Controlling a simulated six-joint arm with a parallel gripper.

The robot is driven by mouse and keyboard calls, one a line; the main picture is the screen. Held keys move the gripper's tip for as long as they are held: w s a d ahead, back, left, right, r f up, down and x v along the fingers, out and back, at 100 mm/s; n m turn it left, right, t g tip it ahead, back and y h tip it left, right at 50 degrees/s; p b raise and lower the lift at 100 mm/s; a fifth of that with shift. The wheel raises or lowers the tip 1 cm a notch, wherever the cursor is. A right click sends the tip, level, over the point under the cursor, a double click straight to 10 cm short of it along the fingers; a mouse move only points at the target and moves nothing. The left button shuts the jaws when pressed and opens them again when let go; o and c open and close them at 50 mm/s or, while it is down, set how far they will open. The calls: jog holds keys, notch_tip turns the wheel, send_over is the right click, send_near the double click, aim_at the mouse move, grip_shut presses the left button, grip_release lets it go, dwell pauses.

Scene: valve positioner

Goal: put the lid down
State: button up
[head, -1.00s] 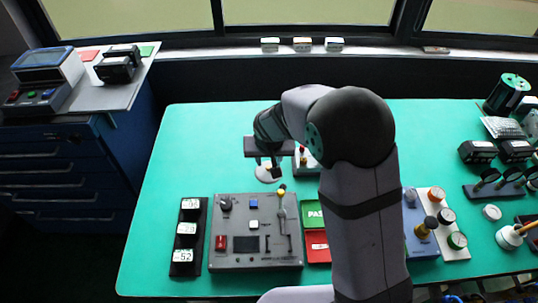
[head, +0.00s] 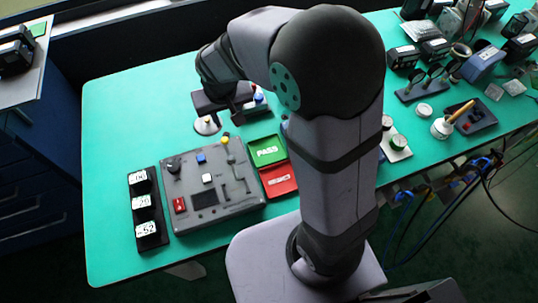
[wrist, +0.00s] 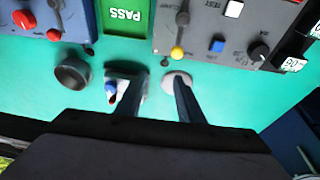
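A pale round disc (head: 206,126) with a small knob-like centre lies on the green table; it is probably the lid. In the wrist view the disc (wrist: 170,80) is partly hidden by the right finger. My gripper (head: 220,115) hangs above the table just beside it. In the wrist view my gripper (wrist: 162,78) has its two fingers apart, with bare green table between them. Nothing shows held. A dark grey round cup-like piece (wrist: 72,72) stands left of the fingers; I cannot tell if it is open on top.
A small box with a blue knob (head: 258,97) is close to the left finger in the wrist view. The grey control panel (head: 206,188), green PASS tray (head: 267,150) and red tray (head: 279,179) are nearby. The table's left side (head: 115,110) is clear.

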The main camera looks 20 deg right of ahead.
jog(key=s+d+f+g, duration=0.1)
jog(key=s+d, duration=0.2)
jog(key=s, duration=0.6)
jog(key=s+d+f+g, duration=0.1)
jog(key=s+d, duration=0.3)
jog(key=s, duration=0.4)
jog(key=shift+s+d+f+g, duration=0.15)
jog(key=shift+s+g, duration=0.25)
jog(key=shift+g, duration=0.2)
notch_tip(320, 180, up, 2)
jog(key=shift+r+p, duration=0.15)
jog(key=shift+p, duration=1)
